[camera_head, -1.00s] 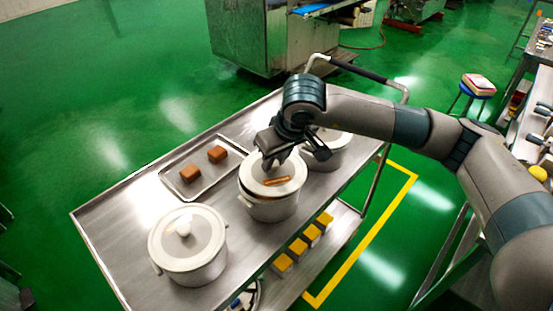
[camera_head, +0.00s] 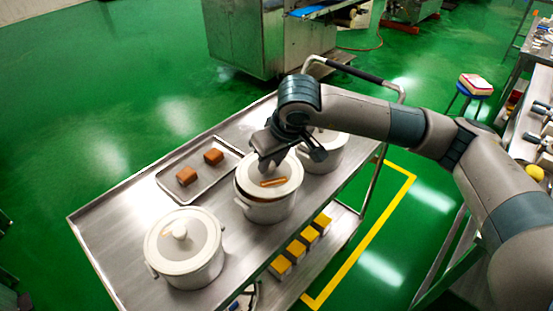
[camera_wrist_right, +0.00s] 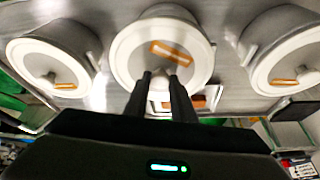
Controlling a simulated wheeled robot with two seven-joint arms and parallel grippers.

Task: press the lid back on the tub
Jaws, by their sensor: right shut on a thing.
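The middle tub (camera_head: 264,211) is a pale grey pot on the steel cart. Its round light lid (camera_head: 289,181), with an orange label, is over the tub's mouth. The lid looks slightly off, with the tub's rim showing at the left; I cannot tell whether it is seated. My right gripper (camera_head: 270,162) is above the lid, shut on its knob. My left gripper is not in view.
A lidded tub (camera_head: 185,262) stands front left on the cart and another tub (camera_head: 328,157) behind right, partly covered by my arm. A tray (camera_head: 207,187) holds two brown blocks. Yellow-topped blocks (camera_head: 296,249) sit on the lower shelf. The cart's left end (camera_head: 110,220) is clear.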

